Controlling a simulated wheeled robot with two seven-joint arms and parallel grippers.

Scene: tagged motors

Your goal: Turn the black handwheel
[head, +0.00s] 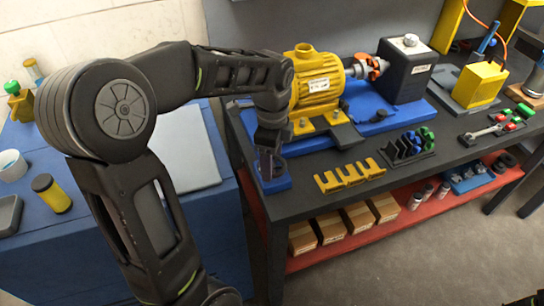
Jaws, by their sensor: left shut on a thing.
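My left gripper (271,160) points down at the front left end of the blue base (310,147), just above a blue block (275,185). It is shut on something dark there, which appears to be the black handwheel. The gripper and wrist cover most of it, so its rim and angle cannot be made out. A yellow motor (318,85) stands on the blue base right behind the gripper. An orange and grey coupling (368,66) sits between the motor and a dark grey box (405,68).
A yellow slotted rack (348,177) and a black rack with green and blue pieces (408,148) lie on the dark bench in front of the base. Cardboard boxes (330,226) stand on the red lower shelf (400,221). A blue table (75,225) is at left.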

